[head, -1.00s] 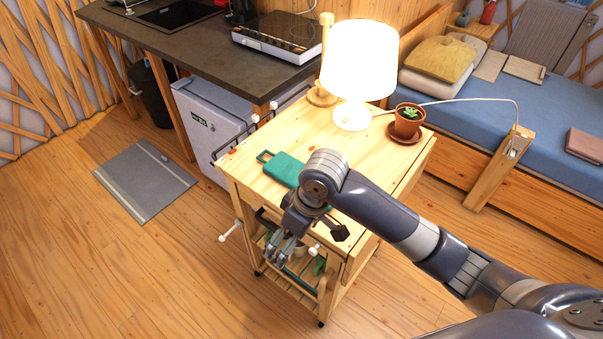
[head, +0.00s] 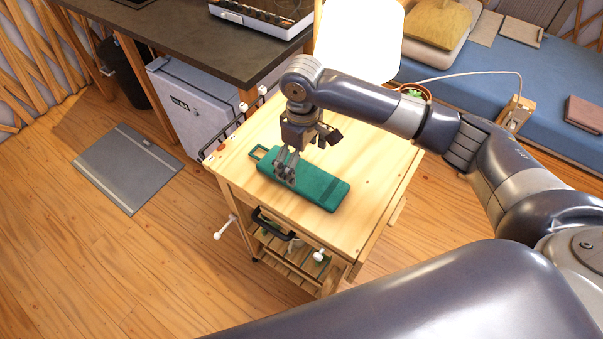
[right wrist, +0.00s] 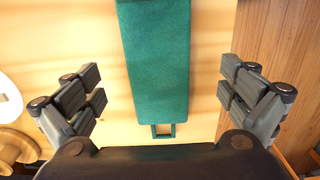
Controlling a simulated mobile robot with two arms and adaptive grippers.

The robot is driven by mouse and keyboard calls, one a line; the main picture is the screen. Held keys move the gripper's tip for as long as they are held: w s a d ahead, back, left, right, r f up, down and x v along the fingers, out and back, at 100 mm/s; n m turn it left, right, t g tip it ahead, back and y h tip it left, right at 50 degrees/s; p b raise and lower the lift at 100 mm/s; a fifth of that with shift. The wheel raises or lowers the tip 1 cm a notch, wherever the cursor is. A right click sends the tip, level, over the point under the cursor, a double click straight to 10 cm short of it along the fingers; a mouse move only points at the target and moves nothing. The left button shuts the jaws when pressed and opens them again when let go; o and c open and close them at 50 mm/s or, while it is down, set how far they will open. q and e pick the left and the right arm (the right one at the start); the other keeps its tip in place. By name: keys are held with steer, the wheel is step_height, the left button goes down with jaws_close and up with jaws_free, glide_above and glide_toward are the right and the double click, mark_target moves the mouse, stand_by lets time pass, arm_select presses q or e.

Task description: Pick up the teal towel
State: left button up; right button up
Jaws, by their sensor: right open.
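The teal towel (head: 320,188) lies flat as a long folded strip on the wooden cart top (head: 370,160), with a square loop at its left end. In the right wrist view the towel (right wrist: 158,60) runs down the middle between the fingers, its loop nearest the palm. My right gripper (head: 286,172) is over the towel near its loop end, pointing down. In the right wrist view the right gripper (right wrist: 160,100) is open, with fingers apart on both sides of the towel and nothing between them held. My left gripper is not in view.
A lit lamp (head: 358,40) stands at the back of the cart, and a potted plant (head: 413,93) is partly hidden behind my right arm. A dark handle (head: 270,225) and white knobs stick out from the cart's front. A counter (head: 190,45) stands behind left.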

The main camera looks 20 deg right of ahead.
mark_target(302, 174)
steer(key=f, duration=0.1)
steer(key=f+p, duration=0.1)
steer(key=f, duration=0.3)
steer(key=shift+w+p, duration=0.25)
steer(key=shift+p, duration=0.05)
steer(key=shift+f, duration=0.2)
steer(key=c, duration=1.1)
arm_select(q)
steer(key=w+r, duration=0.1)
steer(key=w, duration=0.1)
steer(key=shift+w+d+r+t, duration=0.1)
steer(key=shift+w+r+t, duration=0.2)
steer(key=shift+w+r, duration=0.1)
arm_select(e)
steer(key=shift+c, duration=0.3)
